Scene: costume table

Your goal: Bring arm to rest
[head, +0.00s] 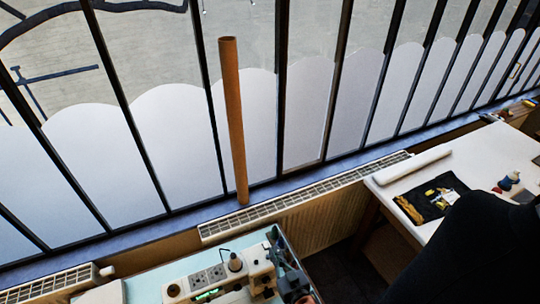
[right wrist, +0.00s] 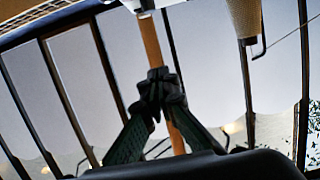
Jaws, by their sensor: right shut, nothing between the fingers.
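My right gripper (head: 279,246) is at the bottom of the head view, beside the sewing machine (head: 222,280). It is small and dark there, partly cut off by the lower edge. In the right wrist view its two fingers (right wrist: 160,88) meet at their tips, shut with nothing between them. A brown cardboard tube (head: 233,120) stands upright by the window. It shows behind the fingers in the right wrist view (right wrist: 150,42). My left gripper is not in view.
A white table (head: 440,170) at the right holds a white roll (head: 413,166) and a black tool pouch (head: 430,196). A radiator (head: 310,215) runs under the window. A thread cone (right wrist: 244,18) is close by at the upper right of the right wrist view.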

